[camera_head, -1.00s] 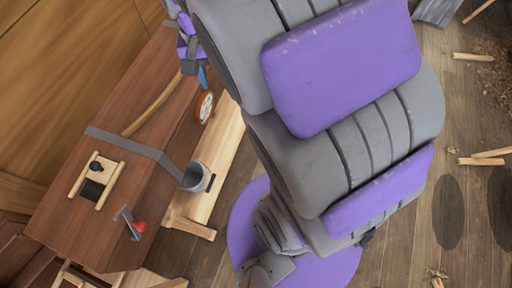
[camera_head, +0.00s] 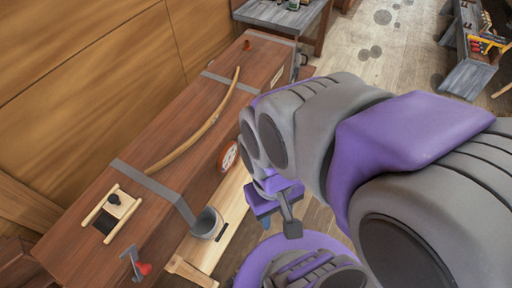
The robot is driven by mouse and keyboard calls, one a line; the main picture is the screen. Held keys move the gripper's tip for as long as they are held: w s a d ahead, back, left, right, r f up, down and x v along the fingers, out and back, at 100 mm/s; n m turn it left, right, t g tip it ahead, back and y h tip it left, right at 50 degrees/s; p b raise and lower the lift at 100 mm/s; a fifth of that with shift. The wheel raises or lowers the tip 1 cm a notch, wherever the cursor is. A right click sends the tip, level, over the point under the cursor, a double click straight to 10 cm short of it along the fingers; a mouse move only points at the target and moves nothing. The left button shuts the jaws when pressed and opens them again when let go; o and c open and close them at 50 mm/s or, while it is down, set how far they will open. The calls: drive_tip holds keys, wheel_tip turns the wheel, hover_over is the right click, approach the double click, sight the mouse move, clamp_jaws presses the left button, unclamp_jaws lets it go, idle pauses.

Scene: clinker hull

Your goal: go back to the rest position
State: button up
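My arm, grey and purple, fills the right and middle of the head view. It bends down to my gripper (camera_head: 278,212), a purple block with grey parts. The gripper hangs in front of the long brown wooden bench (camera_head: 150,180), right of the grey cup (camera_head: 207,222). It seems apart from both. Its fingertips are small and partly hidden, so I cannot tell whether it is open or shut. I see nothing clearly held.
On the bench lie a curved wooden strip (camera_head: 196,138), a wooden frame (camera_head: 112,212) with a black knob, and a red-handled clamp (camera_head: 136,266). An orange-rimmed disc (camera_head: 228,157) is at its side. Grey worktables (camera_head: 285,14) (camera_head: 470,68) stand behind. Floor between them is open.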

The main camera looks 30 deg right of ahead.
wheel_tip(320, 180, down, 9)
drive_tip(key=b, duration=0.8)
drive_tip(key=shift+r, duration=0.15)
